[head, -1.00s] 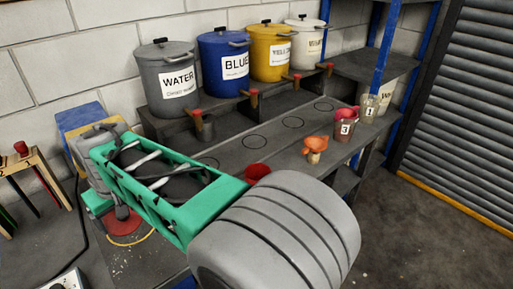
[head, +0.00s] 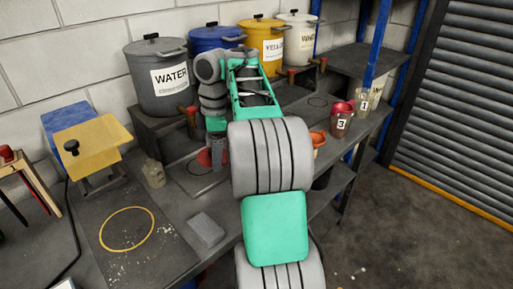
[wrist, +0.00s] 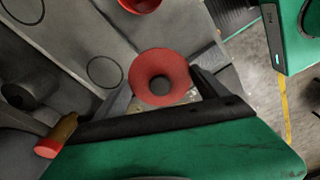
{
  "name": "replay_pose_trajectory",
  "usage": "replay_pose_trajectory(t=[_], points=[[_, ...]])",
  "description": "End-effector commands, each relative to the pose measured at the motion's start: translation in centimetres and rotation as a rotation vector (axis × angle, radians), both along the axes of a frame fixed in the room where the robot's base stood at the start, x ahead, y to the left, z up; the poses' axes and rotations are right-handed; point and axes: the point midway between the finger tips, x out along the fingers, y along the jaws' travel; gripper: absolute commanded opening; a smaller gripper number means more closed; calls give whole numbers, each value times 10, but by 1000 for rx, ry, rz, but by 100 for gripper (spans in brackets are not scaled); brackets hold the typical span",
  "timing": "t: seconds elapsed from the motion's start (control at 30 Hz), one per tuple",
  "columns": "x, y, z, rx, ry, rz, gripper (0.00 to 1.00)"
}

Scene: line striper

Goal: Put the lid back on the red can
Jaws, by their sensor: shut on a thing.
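My gripper (wrist: 178,98) is shut on the red lid (wrist: 144,72), a flat red disc with a dark round knob at its middle. In the head view my gripper (head: 218,150) is over the left part of the bench, with the red lid (head: 205,158) showing partly beside it. A red round vessel (wrist: 140,4), cut off by the top edge of the wrist view, appears to be the red can. It looks apart from the lid.
Grey WATER (head: 158,95), blue (head: 213,38), yellow (head: 268,48) and white pots stand on the back shelf, with red-tipped taps below. To the right are an orange vessel (head: 318,143) and cups marked 3 (head: 341,122) and 1 (head: 364,105). A grey block (head: 206,230) lies in front.

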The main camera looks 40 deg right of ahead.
Motion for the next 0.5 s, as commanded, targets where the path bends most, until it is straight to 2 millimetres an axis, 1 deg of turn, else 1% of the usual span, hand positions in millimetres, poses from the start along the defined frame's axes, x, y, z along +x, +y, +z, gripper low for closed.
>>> replay_pose_trajectory(t=[0.03,0.1,0.4,0.5], points=[[-4,-13,-2,-7,3,38,38],[-9,-28,-3,-16,7,102,38],[-37,-90,-8,-54,14,341,38],[-46,-107,-9,-65,16,405,38]])
